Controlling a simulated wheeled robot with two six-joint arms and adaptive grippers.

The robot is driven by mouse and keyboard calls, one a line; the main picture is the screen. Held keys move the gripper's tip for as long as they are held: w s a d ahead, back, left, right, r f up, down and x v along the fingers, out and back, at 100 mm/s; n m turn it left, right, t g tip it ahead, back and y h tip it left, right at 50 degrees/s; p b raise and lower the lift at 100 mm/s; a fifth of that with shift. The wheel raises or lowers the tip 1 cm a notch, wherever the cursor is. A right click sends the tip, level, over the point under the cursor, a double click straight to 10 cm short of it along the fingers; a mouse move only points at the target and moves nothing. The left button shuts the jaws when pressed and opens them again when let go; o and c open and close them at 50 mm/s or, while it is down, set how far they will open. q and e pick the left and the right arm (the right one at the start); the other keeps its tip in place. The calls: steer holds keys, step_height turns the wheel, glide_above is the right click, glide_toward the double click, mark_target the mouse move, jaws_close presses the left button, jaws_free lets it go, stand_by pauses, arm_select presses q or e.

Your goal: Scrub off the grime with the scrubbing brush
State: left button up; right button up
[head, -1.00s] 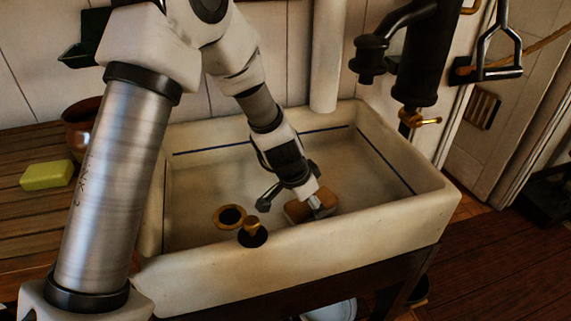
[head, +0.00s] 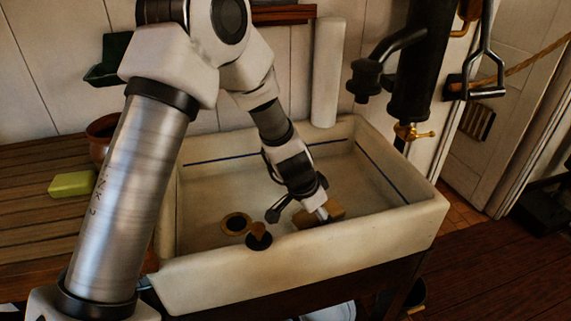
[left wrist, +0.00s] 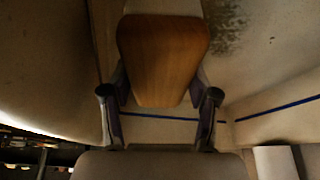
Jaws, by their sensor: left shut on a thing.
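The scrubbing brush, a wooden block (head: 334,208), is in the white sink (head: 400,226), near its front wall. My left gripper (head: 300,210) reaches down into the sink and is shut on the brush. In the left wrist view the brush (left wrist: 165,50) sits between the two fingers, its wooden top facing the camera. A dark speckled patch of grime (left wrist: 226,32) shows on the pale sink surface just right of the brush. The brush's underside is hidden, so I cannot tell whether its bristles touch the sink. My right gripper is not in view.
A brass drain (head: 236,224) and a dark plug with a knob (head: 259,237) are left of the brush. A black pump (head: 412,75) stands behind the sink's right side. Yellow soap (head: 73,184) lies on the wooden counter (head: 35,222) at left.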

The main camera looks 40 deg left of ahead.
arm_select(q)
step_height(320, 180, up, 2)
steer(key=shift+d+r+p, duration=0.1)
steer(key=shift+d+p, duration=0.05)
steer(key=shift+p, duration=0.5)
steer(key=shift+r+p, duration=0.55)
